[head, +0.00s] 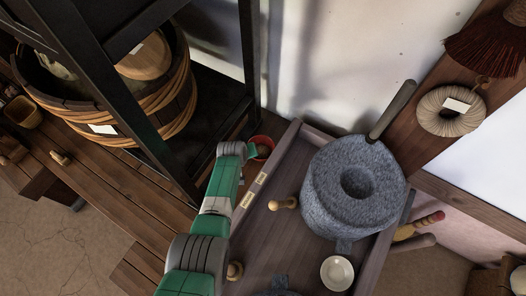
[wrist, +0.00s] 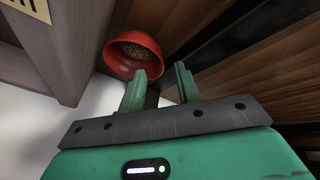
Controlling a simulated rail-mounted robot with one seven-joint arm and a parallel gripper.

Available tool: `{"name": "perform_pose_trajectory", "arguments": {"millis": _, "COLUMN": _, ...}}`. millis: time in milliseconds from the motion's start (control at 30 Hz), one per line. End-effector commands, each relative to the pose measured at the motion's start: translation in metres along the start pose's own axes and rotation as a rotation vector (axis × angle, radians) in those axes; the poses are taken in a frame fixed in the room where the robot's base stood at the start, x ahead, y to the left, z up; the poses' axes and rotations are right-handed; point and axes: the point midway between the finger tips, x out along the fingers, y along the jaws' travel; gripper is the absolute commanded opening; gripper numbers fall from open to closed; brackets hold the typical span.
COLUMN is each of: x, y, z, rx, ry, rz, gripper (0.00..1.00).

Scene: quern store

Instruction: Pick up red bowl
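The red bowl (wrist: 124,66) is in the upper left of the wrist view, with brown grainy contents inside. In the head view the red bowl (head: 268,141) shows only in part beside the end of my green arm, by the tray's far left corner. My gripper (wrist: 160,70) is open, with a clear gap between its two fingers. Its left fingertip overlaps the bowl's lower right rim in the wrist view; I cannot tell whether they touch. The right finger is clear of the bowl.
A grey stone quern (head: 325,196) with an upright handle stands on the wooden tray (head: 270,232). A small white bowl (head: 337,286) and a wooden knob (head: 285,203) are beside it. A black shelf frame (head: 245,60) and a wooden tub (head: 172,112) stand left. A white wall is behind.

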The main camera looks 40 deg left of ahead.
Motion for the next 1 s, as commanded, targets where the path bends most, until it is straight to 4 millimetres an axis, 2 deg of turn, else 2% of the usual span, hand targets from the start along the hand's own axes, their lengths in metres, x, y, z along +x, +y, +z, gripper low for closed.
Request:
{"name": "perform_pose_trajectory", "arguments": {"millis": 33, "x": 0.013, "y": -0.001, "z": 0.003, "rx": 0.001, "ry": 0.000, "rz": 0.000, "gripper": 0.33}}
{"name": "perform_pose_trajectory", "arguments": {"millis": 100, "x": 0.021, "y": -0.001, "z": 0.003, "rx": 0.001, "ry": -0.001, "rz": 0.000, "gripper": 0.33}}
{"name": "perform_pose_trajectory", "arguments": {"millis": 267, "x": 0.023, "y": 0.000, "z": 0.000, "rx": 0.001, "ry": 0.000, "rz": 0.001, "gripper": 0.33}}
{"name": "perform_pose_trajectory", "arguments": {"millis": 433, "x": 0.052, "y": 0.000, "z": 0.001, "rx": 0.003, "ry": 0.001, "rz": 0.001, "gripper": 0.33}}
{"name": "perform_pose_trajectory", "arguments": {"millis": 600, "x": 0.071, "y": 0.001, "z": -0.001, "rx": 0.003, "ry": 0.001, "rz": 0.001, "gripper": 0.33}}
{"name": "perform_pose_trajectory", "arguments": {"millis": 967, "x": 0.071, "y": 0.003, "z": -0.004, "rx": 0.003, "ry": 0.001, "rz": 0.001, "gripper": 0.33}}
{"name": "perform_pose_trajectory", "arguments": {"millis": 1000, "x": 0.071, "y": 0.003, "z": -0.004, "rx": 0.003, "ry": 0.001, "rz": 0.001, "gripper": 0.25}}
